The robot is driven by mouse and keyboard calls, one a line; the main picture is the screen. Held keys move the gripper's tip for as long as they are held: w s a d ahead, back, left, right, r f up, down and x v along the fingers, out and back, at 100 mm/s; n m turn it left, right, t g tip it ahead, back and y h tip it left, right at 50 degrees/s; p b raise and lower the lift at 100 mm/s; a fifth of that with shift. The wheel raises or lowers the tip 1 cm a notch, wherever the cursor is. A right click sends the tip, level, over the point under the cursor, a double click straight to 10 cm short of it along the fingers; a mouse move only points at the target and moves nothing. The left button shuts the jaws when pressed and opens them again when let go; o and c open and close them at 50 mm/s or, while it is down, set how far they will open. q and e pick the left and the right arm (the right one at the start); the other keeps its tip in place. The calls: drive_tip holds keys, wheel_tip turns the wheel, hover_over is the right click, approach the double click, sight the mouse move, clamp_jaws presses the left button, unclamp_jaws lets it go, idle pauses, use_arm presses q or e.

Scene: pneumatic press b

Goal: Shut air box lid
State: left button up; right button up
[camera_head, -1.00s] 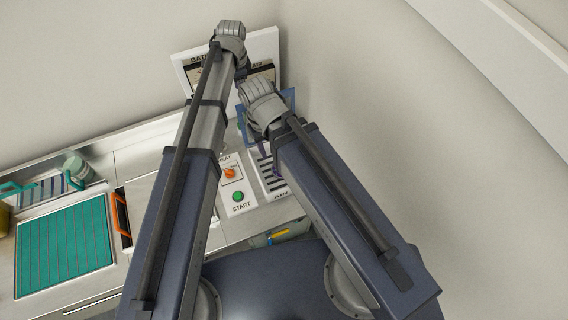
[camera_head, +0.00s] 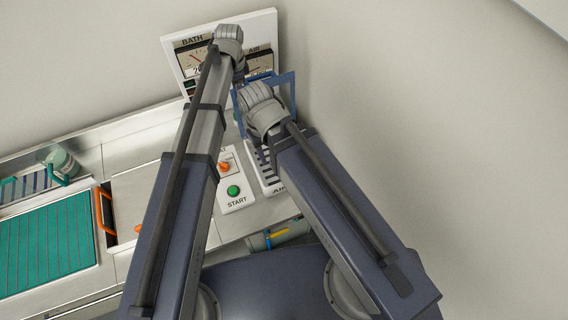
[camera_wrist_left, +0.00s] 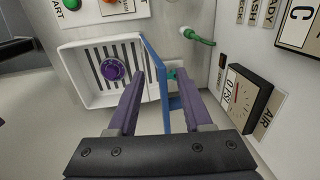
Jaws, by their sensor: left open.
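The air box is a white case (camera_wrist_left: 72,62) with dark slots and a round purple knob (camera_wrist_left: 114,69), at the left of the left wrist view. Its blue-framed lid (camera_wrist_left: 153,50) stands open, upright along the box's side. The lid frame also shows in the head view (camera_head: 294,92), partly behind my arm. My left gripper (camera_wrist_left: 157,76) is open, its two purple fingers either side of the lid in the picture; contact cannot be told. My arms hide most of the box in the head view. The right gripper's fingers are not visible.
A gauge panel (camera_head: 268,22) stands at the back, with an AIR gauge (camera_wrist_left: 246,97) right of the gripper. A green hose fitting (camera_wrist_left: 197,37) is close beyond the lid. The green START button (camera_head: 233,190) is beside the box. A teal mat (camera_head: 45,250) lies at the left.

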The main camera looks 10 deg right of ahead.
use_arm(q)
drive_tip(key=shift+f, duration=0.45)
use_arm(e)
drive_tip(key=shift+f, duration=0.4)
use_arm(q)
drive_tip(key=shift+s, duration=0.1)
drive_tip(key=s, duration=0.3)
drive_tip(key=shift+d+r, duration=0.15)
drive_tip(key=shift+d, duration=0.15)
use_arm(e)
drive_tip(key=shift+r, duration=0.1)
use_arm(q)
drive_tip(key=shift+s, duration=0.15)
drive_tip(key=shift+s+d+f, duration=0.1)
drive_tip(key=shift+s+d, duration=0.1)
drive_tip(key=shift+s, duration=0.6)
drive_tip(key=shift+s+d+f, duration=0.1)
drive_tip(key=shift+s+d, duration=0.05)
drive_tip(key=shift+s, duration=0.65)
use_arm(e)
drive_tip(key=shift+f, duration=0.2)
use_arm(q)
drive_tip(key=shift+s, duration=0.1)
